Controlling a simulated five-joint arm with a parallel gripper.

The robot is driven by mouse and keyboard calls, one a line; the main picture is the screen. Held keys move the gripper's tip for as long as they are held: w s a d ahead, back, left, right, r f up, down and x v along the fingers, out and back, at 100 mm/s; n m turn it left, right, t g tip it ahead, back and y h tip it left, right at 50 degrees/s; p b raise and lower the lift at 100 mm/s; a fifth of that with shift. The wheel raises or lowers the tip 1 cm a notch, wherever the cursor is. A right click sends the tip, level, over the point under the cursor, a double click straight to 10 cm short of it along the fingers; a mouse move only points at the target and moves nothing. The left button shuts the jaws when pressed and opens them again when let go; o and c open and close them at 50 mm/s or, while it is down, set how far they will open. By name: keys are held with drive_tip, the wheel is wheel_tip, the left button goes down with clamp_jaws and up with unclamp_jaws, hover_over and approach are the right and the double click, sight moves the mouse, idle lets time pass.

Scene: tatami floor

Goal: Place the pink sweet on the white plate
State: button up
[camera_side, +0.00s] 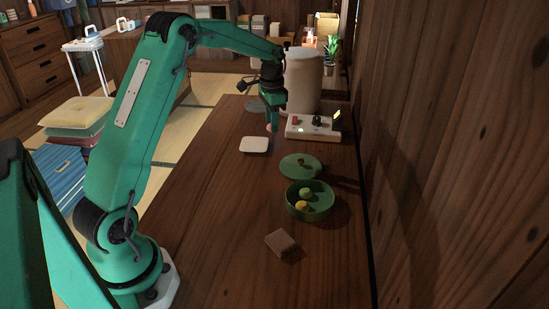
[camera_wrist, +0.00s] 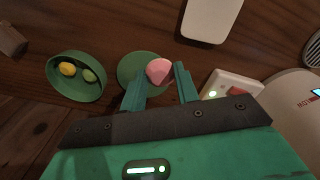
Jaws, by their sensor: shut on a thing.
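The pink sweet (camera_wrist: 159,71) is held between the fingertips of my gripper (camera_wrist: 158,82) in the wrist view. In the side view the sweet (camera_side: 269,128) shows as a small pink patch under my gripper (camera_side: 271,118), above the table. The white plate (camera_side: 254,145) is a small rounded square lying on the table, nearer the camera and a little left of my gripper. In the wrist view the plate (camera_wrist: 211,17) is at the top, apart from the sweet.
A green bowl (camera_side: 311,212) holds a yellow and a green sweet. Its round green lid (camera_side: 301,161) lies behind it. A brown block (camera_side: 282,244) is nearer. A white device (camera_side: 313,131) and a large beige cylinder (camera_side: 303,82) stand right of my gripper. A wooden wall bounds the right.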

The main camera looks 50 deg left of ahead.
hover_over(254, 144)
wheel_tip(254, 144, down, 6)
drive_tip(key=shift+a+f, duration=0.1)
drive_tip(key=shift+f, duration=2.15)
drive_tip(key=shift+f, duration=0.1)
drive_tip(key=o, duration=0.9)
drive_tip(key=shift+o, duration=0.2)
wheel_tip(254, 144, up, 12)
